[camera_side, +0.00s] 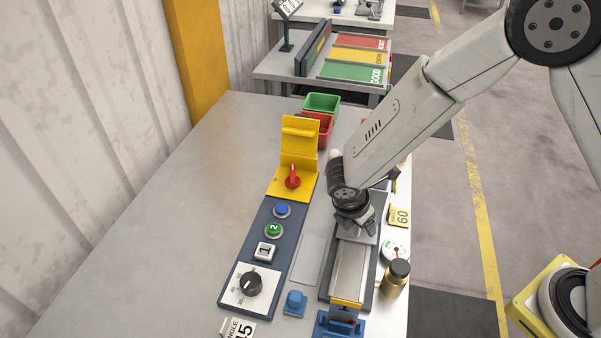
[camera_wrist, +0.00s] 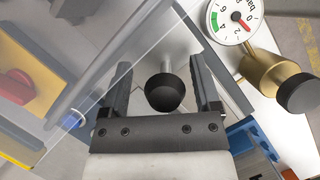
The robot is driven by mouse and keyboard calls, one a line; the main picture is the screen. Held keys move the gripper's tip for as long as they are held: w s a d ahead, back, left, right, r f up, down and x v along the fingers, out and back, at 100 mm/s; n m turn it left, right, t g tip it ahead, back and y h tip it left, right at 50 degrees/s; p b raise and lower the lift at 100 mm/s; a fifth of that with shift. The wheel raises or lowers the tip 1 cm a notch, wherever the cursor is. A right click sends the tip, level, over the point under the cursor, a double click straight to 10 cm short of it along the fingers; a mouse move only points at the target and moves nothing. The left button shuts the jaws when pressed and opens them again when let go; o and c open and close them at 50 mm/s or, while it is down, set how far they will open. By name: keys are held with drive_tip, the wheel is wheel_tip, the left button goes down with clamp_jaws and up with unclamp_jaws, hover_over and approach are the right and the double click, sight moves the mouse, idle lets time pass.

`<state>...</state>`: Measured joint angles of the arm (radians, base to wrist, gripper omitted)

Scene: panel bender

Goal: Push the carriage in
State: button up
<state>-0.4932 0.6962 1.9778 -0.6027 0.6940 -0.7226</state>
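A bender unit with a dark base (camera_side: 328,291) and a grey metal plate (camera_side: 348,268) stands on the right of the bench; I take this plate to be part of the carriage, but its limits are unclear. My gripper (camera_side: 354,222) is over the far end of the plate, which it partly hides. In the wrist view, a black round knob (camera_wrist: 163,93) on a metal stem sits between the two fingers of my gripper (camera_wrist: 160,65). Gaps show on both sides of the knob, so the gripper is open. The knob is hidden in the side view.
A control panel (camera_side: 240,285) with buttons and a dial lies left of the unit. A yellow bracket (camera_side: 298,135) with a red switch (camera_side: 292,178) stands behind it. A gauge (camera_side: 396,251) and brass cylinder (camera_side: 395,281) sit close on the right. The bench's left is clear.

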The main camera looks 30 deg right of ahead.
drive_tip(key=shift+a, duration=0.1)
drive_tip(key=v, duration=0.7)
drive_tip(key=shift+r, duration=0.35)
drive_tip(key=shift+a, duration=0.1)
drive_tip(key=shift+w, duration=0.1)
